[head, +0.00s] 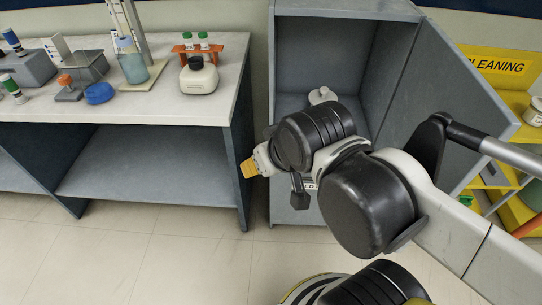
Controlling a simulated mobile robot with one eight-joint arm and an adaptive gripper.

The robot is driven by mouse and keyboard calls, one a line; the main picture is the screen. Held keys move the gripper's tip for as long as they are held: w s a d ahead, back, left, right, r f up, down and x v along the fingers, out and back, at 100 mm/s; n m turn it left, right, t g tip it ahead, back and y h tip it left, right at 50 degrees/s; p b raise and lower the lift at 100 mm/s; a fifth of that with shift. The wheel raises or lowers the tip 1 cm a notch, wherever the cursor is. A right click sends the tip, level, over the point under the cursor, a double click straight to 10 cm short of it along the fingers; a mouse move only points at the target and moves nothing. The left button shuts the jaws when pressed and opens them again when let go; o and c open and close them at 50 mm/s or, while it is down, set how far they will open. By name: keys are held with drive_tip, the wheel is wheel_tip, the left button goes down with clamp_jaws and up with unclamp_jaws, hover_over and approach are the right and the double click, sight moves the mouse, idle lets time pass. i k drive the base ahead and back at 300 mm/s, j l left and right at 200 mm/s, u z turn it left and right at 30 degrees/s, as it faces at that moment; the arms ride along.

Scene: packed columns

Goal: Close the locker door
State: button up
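The grey locker (285,65) stands right of the bench, with its upper compartment open to view. Its door (450,95) is swung wide open to the right, hinged on the locker's right side. My arm reaches across from the lower right, in front of the locker and the lower part of the door. The arm's end, with my gripper (298,190), is in front of the locker's left and lower part. The fingers are mostly hidden or too small to tell open from shut. I cannot tell whether any part of the arm touches the door.
A yellow cleaning station (497,66) stands behind the door at right. The floor (150,262) before the bench is clear.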

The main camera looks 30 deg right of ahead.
sight(438, 76)
drive_tip(key=k+l, duration=1.1)
drive_tip(key=i+l, duration=0.1)
drive_tip(key=l, duration=0.3)
drive_tip(key=i+l, duration=0.15)
drive_tip(key=l, duration=0.2)
drive_tip(key=k+l+z, duration=0.1)
drive_tip(key=k+z, duration=0.3)
drive_tip(key=k, duration=0.3)
